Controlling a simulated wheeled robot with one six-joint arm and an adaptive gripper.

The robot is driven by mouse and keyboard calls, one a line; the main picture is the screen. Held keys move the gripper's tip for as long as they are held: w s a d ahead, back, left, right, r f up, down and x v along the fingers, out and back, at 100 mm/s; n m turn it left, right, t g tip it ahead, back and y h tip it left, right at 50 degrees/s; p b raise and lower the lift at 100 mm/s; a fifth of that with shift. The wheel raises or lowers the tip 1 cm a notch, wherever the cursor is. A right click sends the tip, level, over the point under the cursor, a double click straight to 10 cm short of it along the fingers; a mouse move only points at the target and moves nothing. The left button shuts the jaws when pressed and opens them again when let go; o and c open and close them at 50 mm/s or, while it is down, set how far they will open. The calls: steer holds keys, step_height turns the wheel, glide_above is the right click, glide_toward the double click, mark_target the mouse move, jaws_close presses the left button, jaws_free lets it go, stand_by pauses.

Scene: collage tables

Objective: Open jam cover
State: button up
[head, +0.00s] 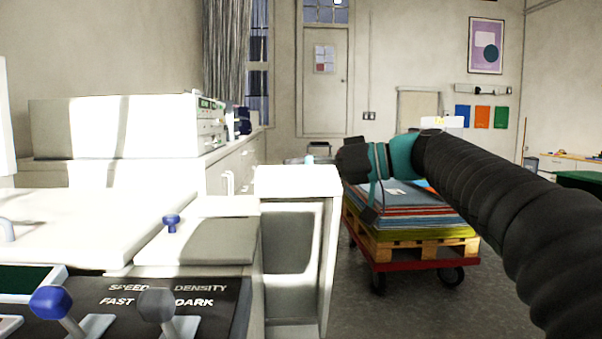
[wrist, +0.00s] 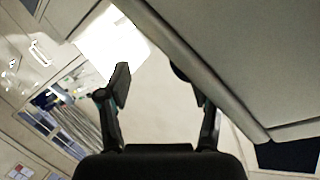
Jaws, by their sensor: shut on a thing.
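The jam cover, which I take to be the pale upright panel (head: 300,180) at the end of the white machine, stands in the middle of the head view with a shaded recess below its top. My gripper (head: 322,160) reaches in from the right at its top edge, and the fingertips are mostly hidden behind it. In the wrist view, my gripper (wrist: 150,76) has its two fingers apart. The right fingertip is partly hidden by the edge of a large grey panel (wrist: 240,60). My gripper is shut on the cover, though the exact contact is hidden.
The white machine (head: 90,210) fills the left, with a blue-knobbed lever (head: 50,303) and a small blue knob (head: 172,222). A loaded red trolley (head: 420,262) stands behind my arm. A counter with a white device (head: 115,125) is at back left. Floor shows right of the cover.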

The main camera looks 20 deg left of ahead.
steer(key=v, duration=1.1)
steer(key=shift+d, duration=0.35)
steer(key=shift+w, duration=0.1)
